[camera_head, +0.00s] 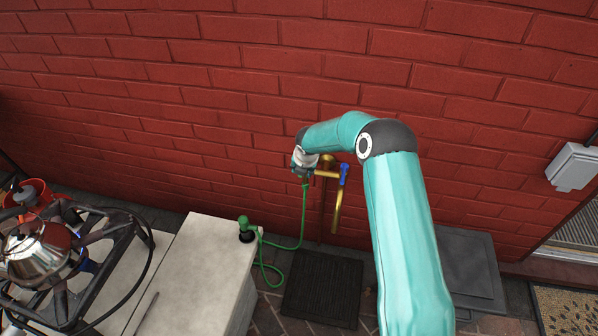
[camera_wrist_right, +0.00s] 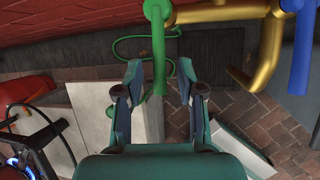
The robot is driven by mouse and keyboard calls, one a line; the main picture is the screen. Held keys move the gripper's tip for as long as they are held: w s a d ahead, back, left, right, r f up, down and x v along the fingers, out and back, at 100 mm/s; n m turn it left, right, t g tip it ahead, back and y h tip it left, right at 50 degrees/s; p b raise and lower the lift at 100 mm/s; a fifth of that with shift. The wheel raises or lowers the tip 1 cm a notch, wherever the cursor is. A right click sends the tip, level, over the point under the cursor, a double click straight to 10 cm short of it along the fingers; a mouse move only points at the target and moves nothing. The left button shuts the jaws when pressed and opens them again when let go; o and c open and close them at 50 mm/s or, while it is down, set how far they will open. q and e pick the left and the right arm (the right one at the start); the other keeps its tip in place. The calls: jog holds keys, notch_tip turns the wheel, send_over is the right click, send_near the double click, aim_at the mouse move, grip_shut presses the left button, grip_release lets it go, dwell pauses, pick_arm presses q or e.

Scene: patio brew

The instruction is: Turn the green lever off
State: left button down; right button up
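The green lever (camera_wrist_right: 158,50) hangs from the brass tap pipe (camera_wrist_right: 215,14) in the right wrist view. My right gripper (camera_wrist_right: 160,70) is open, with one finger on each side of the green lever and a visible gap to both. In the head view my right gripper (camera_head: 304,163) is at the left side of the tap and covers the green lever. The brass tap (camera_head: 328,174) stands before the red wall, with a blue lever (camera_head: 344,172) on its right outlet. The blue lever also shows in the right wrist view (camera_wrist_right: 303,45). My left gripper is in neither view.
A green hose (camera_head: 303,215) hangs below the tap and runs to a green nozzle (camera_head: 244,224) on the pale counter (camera_head: 200,265). A steel kettle (camera_head: 38,250) sits on a burner at left. A dark grate (camera_head: 322,285) and grey box (camera_head: 465,265) are on the floor.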

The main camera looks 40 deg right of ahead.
jog(key=shift+r, duration=0.1)
jog(key=v, duration=1.1)
jog(key=shift+s+a+r, duration=0.2)
jog(key=shift+r, duration=0.1)
